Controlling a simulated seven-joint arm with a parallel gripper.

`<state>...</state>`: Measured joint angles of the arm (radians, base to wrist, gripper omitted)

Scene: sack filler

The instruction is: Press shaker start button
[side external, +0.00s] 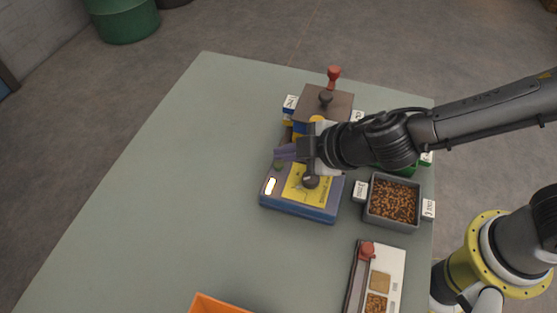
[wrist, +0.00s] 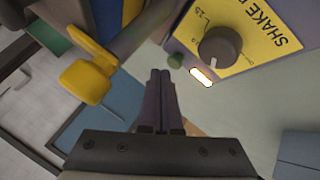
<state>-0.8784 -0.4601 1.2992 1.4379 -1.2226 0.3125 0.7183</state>
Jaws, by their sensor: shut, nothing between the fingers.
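The shaker unit (side external: 300,211) is a blue-grey box with a yellow label (side external: 297,191) and a dark knob (side external: 311,181). In the wrist view its label (wrist: 262,22) reads "SHAKE", beside the grey knob (wrist: 219,48). A small green button (wrist: 175,61) sits at the unit's corner; it also shows in the side view (side external: 279,164). A white lamp (wrist: 201,77) with an orange rim is lit on the unit. My gripper (wrist: 160,74) is shut and empty. Its fingertips appear right beside the green button; I cannot tell whether they touch it.
A grey bin of brown pellets (side external: 394,201) stands right of the unit. A yellow lever (wrist: 85,78) is left of my fingers in the wrist view. A red-knobbed tray (side external: 381,278) and an orange container (side external: 215,305) are nearer. The table's left side (side external: 150,190) is clear.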

